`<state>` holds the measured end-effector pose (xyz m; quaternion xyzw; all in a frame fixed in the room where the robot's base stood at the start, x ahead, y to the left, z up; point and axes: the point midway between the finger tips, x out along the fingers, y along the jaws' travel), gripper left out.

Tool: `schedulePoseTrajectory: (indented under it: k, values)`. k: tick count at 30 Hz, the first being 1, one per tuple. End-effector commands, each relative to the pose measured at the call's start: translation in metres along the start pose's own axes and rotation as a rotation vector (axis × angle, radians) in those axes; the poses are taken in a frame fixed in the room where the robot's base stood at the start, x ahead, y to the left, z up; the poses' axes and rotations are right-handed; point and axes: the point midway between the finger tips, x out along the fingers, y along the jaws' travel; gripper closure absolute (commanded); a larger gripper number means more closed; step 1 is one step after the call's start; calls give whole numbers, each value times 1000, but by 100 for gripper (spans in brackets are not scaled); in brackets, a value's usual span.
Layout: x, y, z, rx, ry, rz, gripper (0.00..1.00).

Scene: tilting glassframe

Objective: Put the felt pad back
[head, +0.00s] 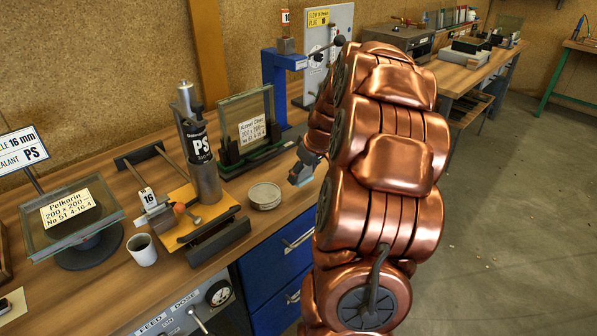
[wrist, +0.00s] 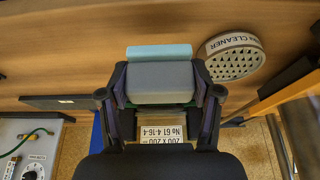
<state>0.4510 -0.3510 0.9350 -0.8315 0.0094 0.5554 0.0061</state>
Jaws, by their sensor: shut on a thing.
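In the wrist view my gripper (wrist: 159,92) is shut on a grey block (wrist: 160,78) with a pale teal layer (wrist: 159,52) along its far edge. This looks like the felt pad, with one finger against each side. The held pad appears to be over the bench; any gap beneath it cannot be judged.
A perforated round tin marked CLEANER (wrist: 234,57) lies near the pad. A glass pane (head: 252,118) stands upright in a dark holder; another pane (head: 72,213) lies tilted on a round stand. A PS cartridge (head: 197,143), a white cup (head: 142,250) and a blue post (head: 276,85) also stand on the bench.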

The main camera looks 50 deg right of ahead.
Motion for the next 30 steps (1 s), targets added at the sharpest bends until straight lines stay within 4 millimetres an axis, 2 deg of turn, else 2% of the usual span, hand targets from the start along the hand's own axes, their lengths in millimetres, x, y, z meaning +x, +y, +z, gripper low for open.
schedulePoseTrajectory:
  k: [7, 19, 30]
  values:
    - [11, 15, -23, 0, 1, 0, 74]
    - [19, 22, -34, -1, -1, -1, 74]
    - [50, 22, -21, 0, 1, -1, 74]
